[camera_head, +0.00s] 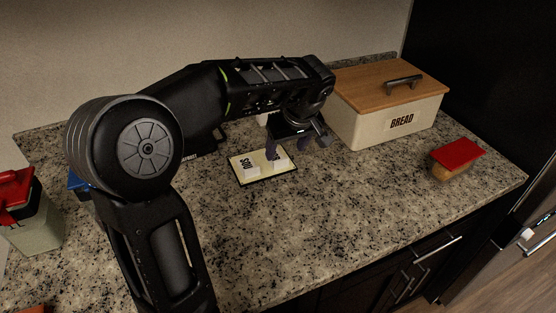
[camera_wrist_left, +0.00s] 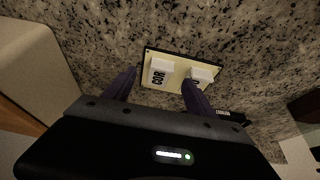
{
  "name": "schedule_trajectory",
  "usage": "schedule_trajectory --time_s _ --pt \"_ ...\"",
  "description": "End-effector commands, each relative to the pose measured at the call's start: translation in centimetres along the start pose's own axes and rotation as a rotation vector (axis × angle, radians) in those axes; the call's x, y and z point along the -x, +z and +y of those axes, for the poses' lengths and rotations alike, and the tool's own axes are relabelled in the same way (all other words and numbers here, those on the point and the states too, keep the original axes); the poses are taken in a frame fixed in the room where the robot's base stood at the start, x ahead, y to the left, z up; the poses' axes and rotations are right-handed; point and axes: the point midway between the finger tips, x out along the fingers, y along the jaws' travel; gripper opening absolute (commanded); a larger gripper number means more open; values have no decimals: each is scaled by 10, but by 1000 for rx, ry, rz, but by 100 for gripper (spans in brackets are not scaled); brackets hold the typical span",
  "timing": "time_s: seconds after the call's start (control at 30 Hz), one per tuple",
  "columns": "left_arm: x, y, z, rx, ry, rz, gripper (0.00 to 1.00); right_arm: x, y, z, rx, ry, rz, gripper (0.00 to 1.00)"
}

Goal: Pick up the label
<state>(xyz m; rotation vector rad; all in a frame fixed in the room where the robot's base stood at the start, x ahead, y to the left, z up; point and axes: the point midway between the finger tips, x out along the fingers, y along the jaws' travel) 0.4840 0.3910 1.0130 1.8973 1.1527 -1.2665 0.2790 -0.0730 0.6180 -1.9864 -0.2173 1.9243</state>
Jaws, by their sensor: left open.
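A small cream tray with a dark edge (camera_head: 263,178) lies on the counter and holds two white labels. The left label (camera_head: 250,168) shows letters like "SOU". The other label (camera_head: 281,161) is partly covered by my left gripper (camera_head: 287,152), which is open just above the tray's right part. In the left wrist view, the tray (camera_wrist_left: 180,62) lies beyond my open left gripper (camera_wrist_left: 160,78). A label reading "COR" (camera_wrist_left: 160,72) shows between the fingertips; the other label (camera_wrist_left: 203,74) is partly behind the right finger. No label is held. My right gripper is out of view.
A cream bread box (camera_head: 378,122) with a wooden lid stands close to the right of my gripper. A pale red-topped canister (camera_head: 35,222) stands at the left. The front middle counter is clear.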

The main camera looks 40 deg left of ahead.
Motion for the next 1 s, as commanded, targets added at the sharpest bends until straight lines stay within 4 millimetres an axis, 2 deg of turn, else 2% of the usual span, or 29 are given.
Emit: schedule_trajectory --time_s 0.3,0.4,1.0 --pt "-41 2 -4 -1 -4 -3 65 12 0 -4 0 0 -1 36" --pt "-48 2 -4 0 -2 -2 65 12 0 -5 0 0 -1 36" --pt "-49 2 -3 0 0 -1 65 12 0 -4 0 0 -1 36"
